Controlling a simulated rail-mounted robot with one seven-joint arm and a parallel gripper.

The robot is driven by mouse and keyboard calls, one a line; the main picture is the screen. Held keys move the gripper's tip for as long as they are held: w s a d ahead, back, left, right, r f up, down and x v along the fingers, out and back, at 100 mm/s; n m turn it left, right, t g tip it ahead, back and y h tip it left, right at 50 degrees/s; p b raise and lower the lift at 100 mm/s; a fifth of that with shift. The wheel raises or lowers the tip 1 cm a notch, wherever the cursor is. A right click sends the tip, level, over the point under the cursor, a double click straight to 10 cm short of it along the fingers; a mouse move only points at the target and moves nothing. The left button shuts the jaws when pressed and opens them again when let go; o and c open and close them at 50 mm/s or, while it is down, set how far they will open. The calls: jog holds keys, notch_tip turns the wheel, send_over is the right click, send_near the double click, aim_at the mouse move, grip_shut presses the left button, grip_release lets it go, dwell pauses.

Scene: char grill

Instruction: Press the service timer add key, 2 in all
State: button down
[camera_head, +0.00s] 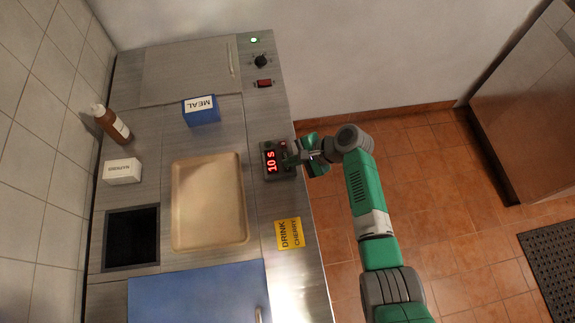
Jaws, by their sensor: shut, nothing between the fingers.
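The service timer (271,160) is a small dark box on the right edge of the steel counter. Its red display reads what looks like "10 S", turned sideways. Small keys lie along its right side, partly hidden by my gripper. My gripper (291,162) is shut and empty, with its fingertips at the timer's right side. I cannot tell whether the tips touch a key. My green and grey arm reaches in from the lower right.
A tan tray (177,205) lies left of the timer. A yellow drink card (289,233) lies below it. A blue meal box (201,111), brown bottle (112,124), white napkin box (122,171) and dark opening (131,238) are farther left. A knob (260,61) and red switch (264,83) sit above.

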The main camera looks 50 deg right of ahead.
jog(key=shift+f, duration=0.25)
jog(key=shift+f+b, duration=0.3)
jog(key=shift+f, duration=0.1)
dwell(0.4)
jog(key=shift+r, duration=0.1)
jog(key=shift+r+p, duration=0.75)
jog(key=shift+p, duration=0.2)
jog(key=shift+r, duration=0.1)
notch_tip(320, 180, up, 5)
jog(key=p, duration=0.5)
dwell(0.5)
